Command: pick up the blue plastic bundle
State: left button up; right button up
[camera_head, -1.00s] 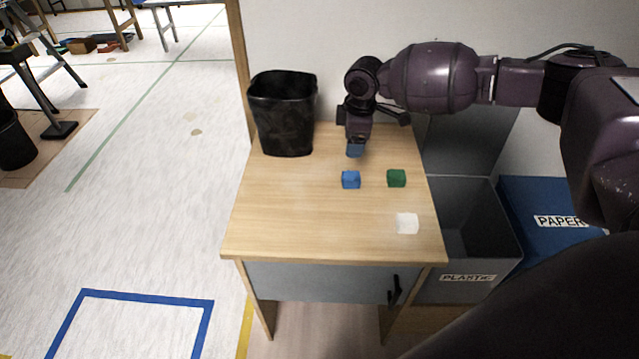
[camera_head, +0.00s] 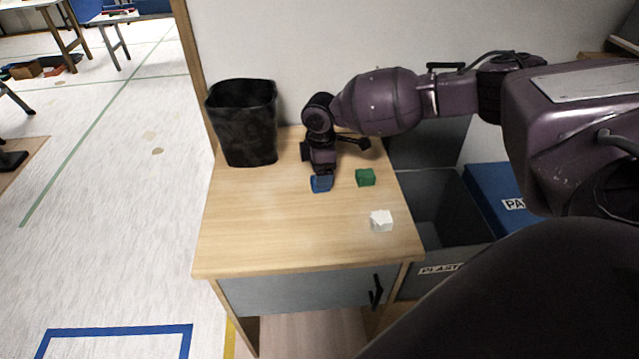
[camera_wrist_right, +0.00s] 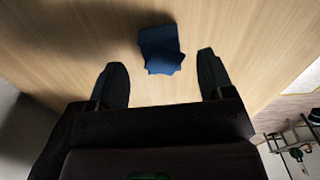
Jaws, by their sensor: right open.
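The blue plastic bundle (camera_head: 321,185) is a small blue block on the wooden table. My right gripper (camera_head: 322,177) hangs just above and behind it, partly covering it. In the right wrist view, the blue bundle (camera_wrist_right: 160,48) lies just beyond the two fingertips, in line with the space between them. The gripper (camera_wrist_right: 163,68) is open and empty there, with a finger on either side. Whether the fingers overlap the bundle in height cannot be told. My left gripper is in neither view.
A green block (camera_head: 365,177) sits close to the right of the blue one, and a white block (camera_head: 382,220) nearer the front. A black bin (camera_head: 243,125) stands at the table's back left. A grey bin (camera_head: 440,269) labelled PLASTIC and a blue PAPER bin (camera_head: 492,195) stand right of the table (camera_head: 270,235).

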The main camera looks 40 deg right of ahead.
notch_tip(320, 180, down, 4)
jog(key=shift+a+r+b, duration=0.1)
jog(key=shift+r+b, duration=0.15)
jog(key=shift+b, duration=0.05)
jog(key=shift+r, duration=0.1)
jog(key=c, duration=1)
jog(key=shift+r, duration=0.1)
